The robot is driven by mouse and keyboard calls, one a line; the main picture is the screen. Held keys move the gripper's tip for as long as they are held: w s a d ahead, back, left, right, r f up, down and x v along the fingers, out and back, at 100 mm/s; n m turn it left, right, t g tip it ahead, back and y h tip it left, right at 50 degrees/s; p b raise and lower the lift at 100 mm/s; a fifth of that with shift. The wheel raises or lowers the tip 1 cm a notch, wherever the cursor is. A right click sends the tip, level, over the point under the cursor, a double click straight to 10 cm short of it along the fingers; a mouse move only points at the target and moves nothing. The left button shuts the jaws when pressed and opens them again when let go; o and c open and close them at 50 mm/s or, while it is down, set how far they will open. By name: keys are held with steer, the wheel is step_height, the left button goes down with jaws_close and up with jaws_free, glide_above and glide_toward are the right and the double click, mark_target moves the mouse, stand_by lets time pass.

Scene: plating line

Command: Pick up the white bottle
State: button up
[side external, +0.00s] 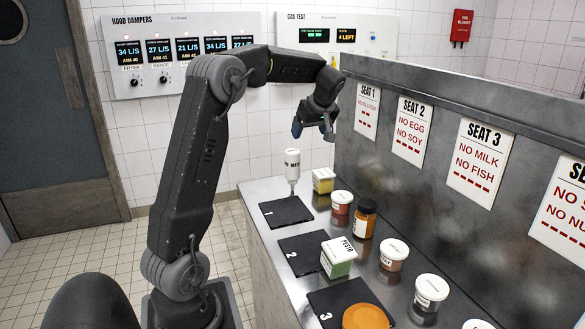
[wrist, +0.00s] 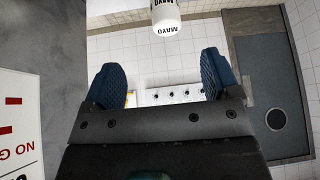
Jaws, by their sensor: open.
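The white bottle (side external: 292,165) stands cap down, narrow end at the bottom, near the far corner of the slate marked 1 in the side external view. Its label reads MAYO in the wrist view, where the bottle (wrist: 165,22) shows at the top edge, partly cut off. My gripper (side external: 312,131) is above and a little right of the bottle in the side external view, apart from it. In the wrist view my gripper (wrist: 160,80) has its two blue fingers spread wide with nothing between them.
Several jars and tubs, a green pesto box (side external: 338,257) and an orange lid (side external: 366,317) line the metal counter. A steel partition (side external: 420,150) rises along the right. Slate 1 (side external: 286,212) is bare.

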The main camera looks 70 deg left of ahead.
mark_target(293, 151)
steer(key=shift+n+g, duration=0.4)
steer(key=shift+n, duration=0.2)
steer(key=x, duration=0.3)
steer(key=a+x, duration=0.1)
steer(key=x, duration=0.3)
steer(key=a+r+x, duration=0.1)
steer(key=x, duration=0.2)
steer(key=shift+f, duration=0.1)
steer(key=shift+x, duration=2.9)
steer(key=shift+s+a, duration=0.1)
steer(key=shift+a, duration=0.1)
steer(key=shift+c, duration=0.3)
steer(key=shift+r, duration=0.2)
steer(key=c, duration=0.7)
